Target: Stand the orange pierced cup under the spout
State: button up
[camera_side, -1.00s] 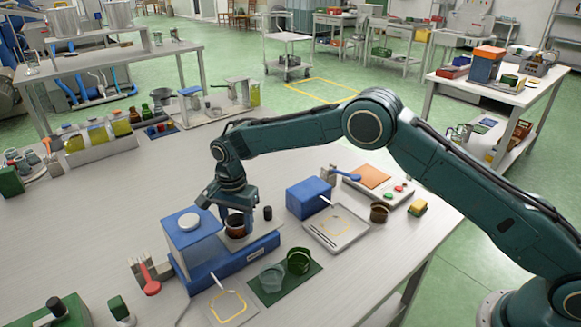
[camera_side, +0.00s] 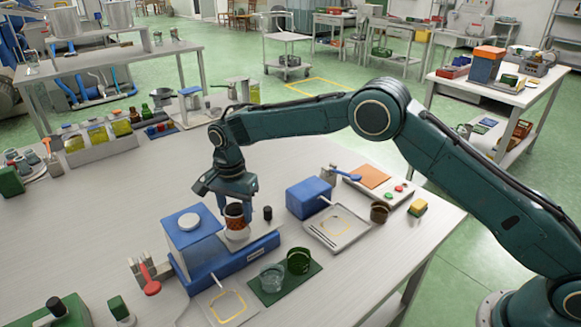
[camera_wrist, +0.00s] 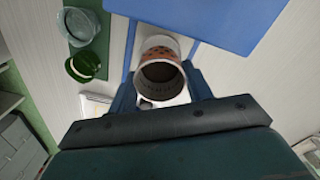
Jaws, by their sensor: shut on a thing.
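The orange pierced cup (camera_side: 234,211) has a band with dark holes and a pale rim. My gripper (camera_side: 229,197) is shut on it, over the blue machine with a white lid (camera_side: 190,222). In the wrist view the cup (camera_wrist: 160,52) sits between the jaws (camera_wrist: 158,92), its mouth towards the camera. A thin white spout (camera_side: 326,200) comes from the blue box (camera_side: 308,198) over a tray with a yellow outline (camera_side: 350,240). A similar white rod (camera_side: 217,281) stands out from the blue machine.
A clear cup (camera_side: 272,277) and a green cup (camera_side: 299,260) stand on a green mat (camera_side: 277,293). A dark brown cup (camera_side: 379,212) and a yellow-green block (camera_side: 418,208) are at the right. A dark knob (camera_side: 267,213) is close beside the held cup.

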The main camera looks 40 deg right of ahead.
jog(key=shift+r, duration=1.6)
jog(key=shift+r, duration=0.1)
jog(key=shift+r, duration=0.55)
jog(key=s+d+r+n, duration=0.2)
jog(key=s+d+n, duration=0.3)
jog(key=d, duration=0.7)
jog(key=s+d+r+n, duration=0.25)
jog(key=s+d, duration=0.55)
jog(key=d, duration=0.5)
notch_tip(320, 180, down, 11)
jog(key=shift+f+n, duration=0.25)
